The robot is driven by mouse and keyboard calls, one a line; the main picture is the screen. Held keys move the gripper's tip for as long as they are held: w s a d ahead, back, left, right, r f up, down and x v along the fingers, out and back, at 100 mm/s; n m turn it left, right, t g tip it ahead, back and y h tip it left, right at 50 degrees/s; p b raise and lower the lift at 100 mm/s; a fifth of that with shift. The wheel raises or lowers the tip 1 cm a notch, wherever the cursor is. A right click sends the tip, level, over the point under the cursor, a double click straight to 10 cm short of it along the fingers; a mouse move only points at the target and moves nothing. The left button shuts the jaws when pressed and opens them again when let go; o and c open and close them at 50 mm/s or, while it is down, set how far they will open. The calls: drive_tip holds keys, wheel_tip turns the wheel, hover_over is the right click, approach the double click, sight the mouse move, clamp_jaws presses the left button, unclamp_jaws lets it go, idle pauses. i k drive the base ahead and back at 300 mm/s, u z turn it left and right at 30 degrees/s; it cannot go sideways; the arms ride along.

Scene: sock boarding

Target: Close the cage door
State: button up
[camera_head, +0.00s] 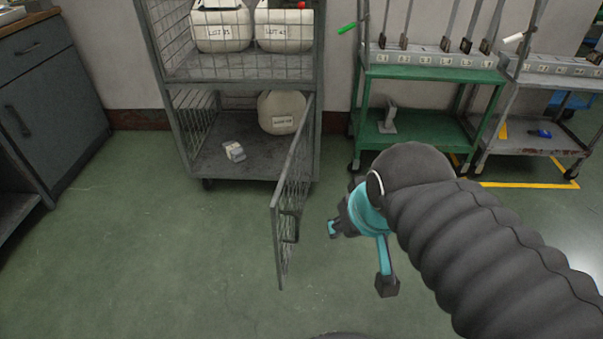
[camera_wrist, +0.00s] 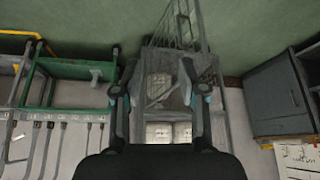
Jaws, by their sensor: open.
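The cage door (camera_head: 278,235) is a grey wire-mesh panel with a dark handle. It stands open, swung out from the right post of the lower compartment of the grey mesh cage trolley (camera_head: 240,76). My gripper (camera_head: 360,258) is open and empty, just right of the door's free end, and appears apart from it. In the wrist view my gripper's fingers (camera_wrist: 160,95) are spread in front of the cage. The mesh door (camera_wrist: 183,28) shows beyond them near the top. The contact between fingers and door cannot be seen.
White sacks (camera_head: 284,31) sit on the upper shelf. A round sack (camera_head: 282,112) and a small pale item (camera_head: 234,151) lie in the lower compartment. A green rack (camera_head: 425,73) stands right and a grey cabinet (camera_head: 50,95) left. The green floor in front is clear.

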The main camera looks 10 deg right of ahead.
sight(296, 217)
drive_tip(key=i, duration=0.25)
drive_tip(key=z, duration=1.25)
drive_tip(key=k, duration=1.15)
drive_tip(key=u, duration=1.3)
drive_tip(key=i, duration=0.5)
